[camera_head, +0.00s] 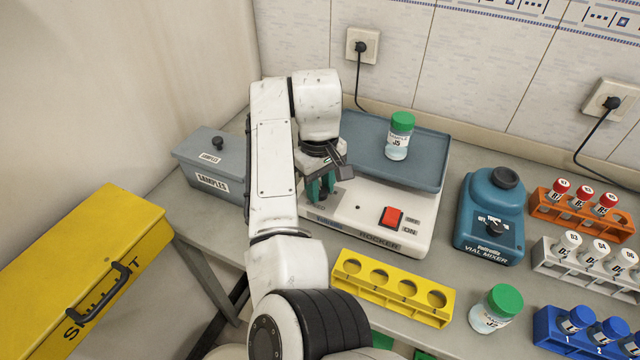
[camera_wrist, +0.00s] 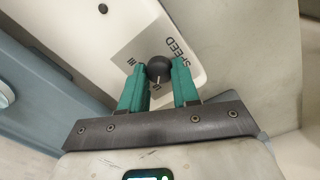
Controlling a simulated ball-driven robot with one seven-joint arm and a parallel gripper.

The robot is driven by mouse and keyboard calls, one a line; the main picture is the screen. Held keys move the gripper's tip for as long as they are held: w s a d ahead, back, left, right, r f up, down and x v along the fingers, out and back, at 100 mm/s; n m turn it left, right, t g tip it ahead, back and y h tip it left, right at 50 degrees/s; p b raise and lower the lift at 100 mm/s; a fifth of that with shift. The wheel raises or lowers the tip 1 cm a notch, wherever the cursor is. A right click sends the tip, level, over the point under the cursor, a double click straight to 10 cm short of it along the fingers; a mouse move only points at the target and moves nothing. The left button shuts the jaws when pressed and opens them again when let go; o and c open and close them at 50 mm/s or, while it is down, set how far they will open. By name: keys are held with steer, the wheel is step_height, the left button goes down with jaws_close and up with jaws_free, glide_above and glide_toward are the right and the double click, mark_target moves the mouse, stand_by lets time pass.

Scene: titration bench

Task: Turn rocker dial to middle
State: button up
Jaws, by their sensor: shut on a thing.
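The rocker (camera_head: 372,235) is a white machine with a grey-blue tray (camera_head: 425,165) on top and a red switch (camera_head: 391,216) on its front. Its speed dial (camera_wrist: 159,67) is a dark round knob in the wrist view, beside the printed word SPEED and a "III" mark. A small pale mark shows on the dial's lower side; I cannot tell its exact setting. My gripper (camera_wrist: 160,74) is shut on the dial, with one green finger on each side. In the head view my gripper (camera_head: 321,186) is at the rocker's front left and hides the dial.
A sample jar (camera_head: 399,138) with a green cap stands on the rocker tray. A yellow empty rack (camera_head: 392,289) lies in front. A blue vial mixer (camera_head: 489,218) is to the right, a grey samples box (camera_head: 212,161) to the left. Another green-capped jar (camera_head: 494,310) stands front right.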

jaws_close()
steer(key=shift+r+m+p, duration=0.1)
steer(key=shift+m+p, duration=0.2)
steer(key=shift+p, duration=0.1)
steer(key=shift+m+p, duration=0.5)
steer(key=shift+p, duration=0.05)
steer(key=shift+r+m+p, duration=0.1)
steer(key=shift+m+p, duration=0.85)
steer(key=shift+m, duration=0.25)
steer(key=m+p, duration=0.2)
steer(key=m, duration=0.2)
steer(key=shift+m, duration=0.3)
steer(key=shift+f, duration=0.2)
steer(key=o, duration=0.7)
jaws_free()
